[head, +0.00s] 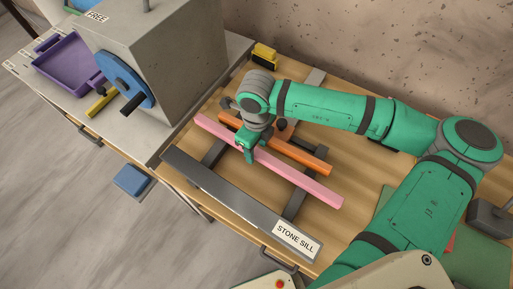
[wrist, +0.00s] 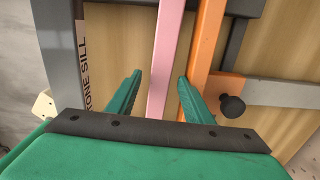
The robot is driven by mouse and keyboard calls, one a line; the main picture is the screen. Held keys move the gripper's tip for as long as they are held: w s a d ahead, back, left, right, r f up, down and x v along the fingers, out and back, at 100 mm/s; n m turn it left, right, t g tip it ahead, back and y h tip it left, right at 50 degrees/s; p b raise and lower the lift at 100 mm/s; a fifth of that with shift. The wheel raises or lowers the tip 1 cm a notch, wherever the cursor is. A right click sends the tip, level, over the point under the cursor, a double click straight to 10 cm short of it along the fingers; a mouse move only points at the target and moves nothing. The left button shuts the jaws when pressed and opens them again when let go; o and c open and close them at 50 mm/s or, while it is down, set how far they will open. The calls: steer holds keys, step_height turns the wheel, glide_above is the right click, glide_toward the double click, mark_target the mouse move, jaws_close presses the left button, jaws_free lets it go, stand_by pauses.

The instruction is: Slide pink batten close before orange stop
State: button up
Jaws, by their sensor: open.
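The pink batten (head: 300,181) lies across two dark rails, between the stone sill (head: 215,184) and the orange stop (head: 300,153). The orange stop runs roughly parallel to it, with a narrow gap between them. My gripper (head: 248,152) is over the batten, left of its middle in the head view. In the wrist view my gripper (wrist: 160,76) is open, and the pink batten (wrist: 165,50) passes between its fingers. The right finger is at the gap beside the orange stop (wrist: 207,45). I cannot tell whether either finger touches the batten.
A black knob (wrist: 232,106) sits on the stop's side bracket. A concrete block with a blue wheel (head: 124,79) and a purple tray (head: 68,66) stand at the left. A yellow-black object (head: 264,56) lies near the wall. Bare wood shows between sill and batten.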

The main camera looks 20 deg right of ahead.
mark_target(256, 151)
step_height(256, 151, up, 10)
stand_by(0.4)
stand_by(0.5)
